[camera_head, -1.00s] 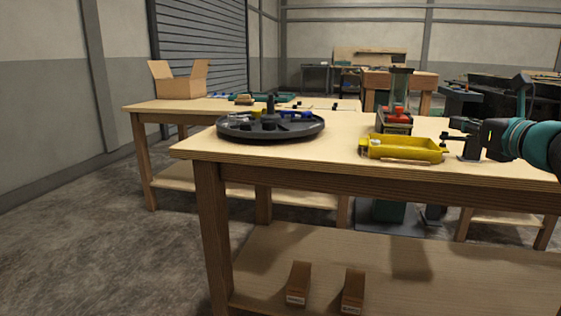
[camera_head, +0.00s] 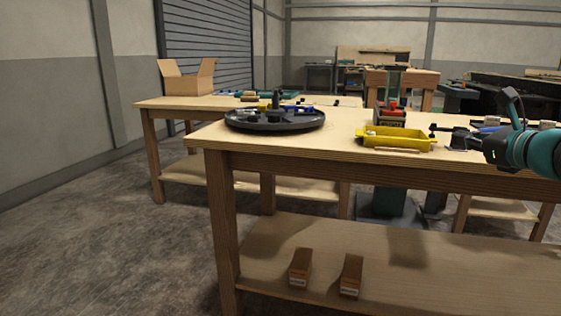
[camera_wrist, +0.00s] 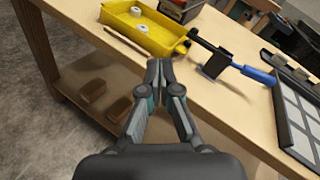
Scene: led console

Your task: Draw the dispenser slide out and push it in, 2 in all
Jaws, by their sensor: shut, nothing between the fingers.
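The dispenser (camera_head: 391,113) stands on the near workbench behind the yellow tray. It has a dark body with a red part and a tall, dark see-through column above. Its slide cannot be made out clearly. In the wrist view only the dispenser's lower grey body with some red (camera_wrist: 180,10) shows at the top edge. My gripper (camera_wrist: 160,66) is shut and empty, in the air over the bench's front edge, apart from the dispenser. In the head view my gripper is a dark shape at the right, right of the tray, its fingertips hard to make out.
The yellow tray (camera_head: 397,141) holds white rings in the wrist view (camera_wrist: 138,29). A black device on a stand (camera_wrist: 215,62) with a blue-handled tool (camera_wrist: 258,76) and a panelled board (camera_wrist: 298,115) lie to the right. A round dark carousel (camera_head: 275,120) stands left on the bench (camera_head: 330,140).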

